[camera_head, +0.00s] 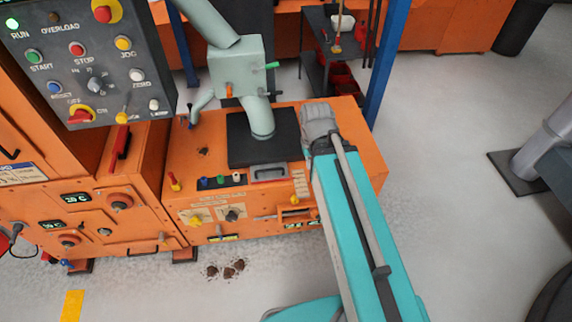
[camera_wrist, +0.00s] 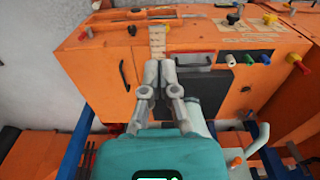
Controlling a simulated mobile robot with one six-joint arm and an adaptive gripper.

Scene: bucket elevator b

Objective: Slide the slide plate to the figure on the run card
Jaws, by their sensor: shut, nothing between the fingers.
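The slide plate seems to be the dark flat plate (camera_head: 237,140) under the pale green pipe, with a grey handle (camera_head: 269,173) at its front edge. The handle also shows in the wrist view (camera_wrist: 196,59), just right of my fingertips. A beige marked strip (camera_head: 299,186) lies beside it; in the wrist view the strip (camera_wrist: 157,40) is just beyond the fingertips. Its marks are too small to read. My gripper (camera_wrist: 159,65) is shut and empty, over the orange housing; whether it touches anything I cannot tell. I cannot make out the run card or its figure.
The pale green pipe and valve box (camera_head: 237,68) rise over the plate. Coloured buttons (camera_head: 220,181) and a black knob (camera_head: 233,214) sit near the handle. A control panel (camera_head: 85,60) stands at left, a blue post (camera_head: 389,60) at right.

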